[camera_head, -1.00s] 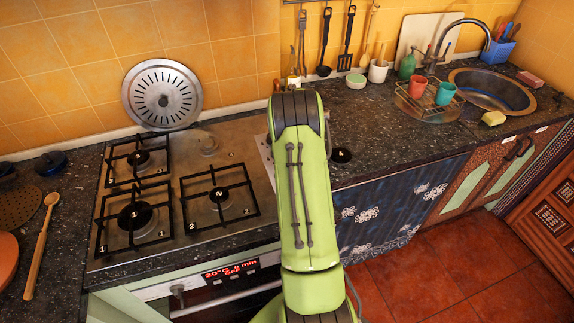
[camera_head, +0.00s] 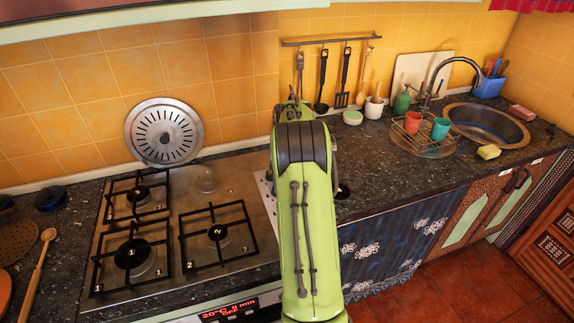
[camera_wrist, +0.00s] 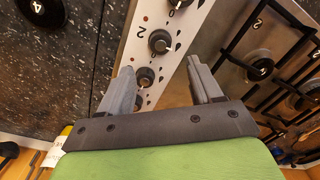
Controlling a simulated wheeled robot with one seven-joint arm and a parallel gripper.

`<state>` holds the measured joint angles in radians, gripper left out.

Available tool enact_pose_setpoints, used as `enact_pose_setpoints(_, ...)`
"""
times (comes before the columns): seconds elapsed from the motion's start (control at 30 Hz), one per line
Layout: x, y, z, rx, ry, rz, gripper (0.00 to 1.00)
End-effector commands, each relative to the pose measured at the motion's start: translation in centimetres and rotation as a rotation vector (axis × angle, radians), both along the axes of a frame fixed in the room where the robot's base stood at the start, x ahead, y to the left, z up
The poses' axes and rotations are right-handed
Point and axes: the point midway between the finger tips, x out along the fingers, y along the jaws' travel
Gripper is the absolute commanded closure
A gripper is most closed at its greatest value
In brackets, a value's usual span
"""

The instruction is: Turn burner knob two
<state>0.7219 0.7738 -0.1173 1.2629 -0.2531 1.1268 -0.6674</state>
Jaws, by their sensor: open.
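The knob panel (camera_wrist: 150,55) shows in the wrist view as a light metal strip with several black round knobs in a row. The knob beside the printed "2" (camera_wrist: 160,41) lies just beyond my fingertips, between their lines. Another knob (camera_wrist: 145,75) sits nearer, between the fingers. My gripper (camera_wrist: 160,69) is open and empty above the panel, its two grey fingers spread. I cannot tell whether a finger touches a knob. In the head view, my arm hides most of the panel (camera_head: 266,189) and the knobs. Burner 2 (camera_head: 217,232) is at the front of the hob.
The hob (camera_head: 165,250) with black pan supports lies left of my arm. A round metal lid (camera_head: 164,132) leans on the tiled wall behind it. Utensils hang at the back. A dish rack (camera_head: 420,135) with cups and a sink (camera_head: 485,125) are at the right.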

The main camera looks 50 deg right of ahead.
Motion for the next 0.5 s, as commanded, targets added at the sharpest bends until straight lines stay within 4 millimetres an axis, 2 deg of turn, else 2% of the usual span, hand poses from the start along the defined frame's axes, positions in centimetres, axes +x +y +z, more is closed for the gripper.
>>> enact_pose_setpoints(0.03, 0.0, -0.2, 1.7, -0.004, -0.004, -0.001, 0.36)
enact_pose_setpoints(0.2, 0.1, -0.3, 5.3, -0.003, -0.003, -0.001, 0.36)
enact_pose_setpoints(0.33, 0.0, -0.3, 6.4, -0.001, -0.001, 0.0, 0.36)
enact_pose_setpoints(0.5, 0.0, -0.2, 6.5, 0.0, 0.0, 0.0, 0.36)
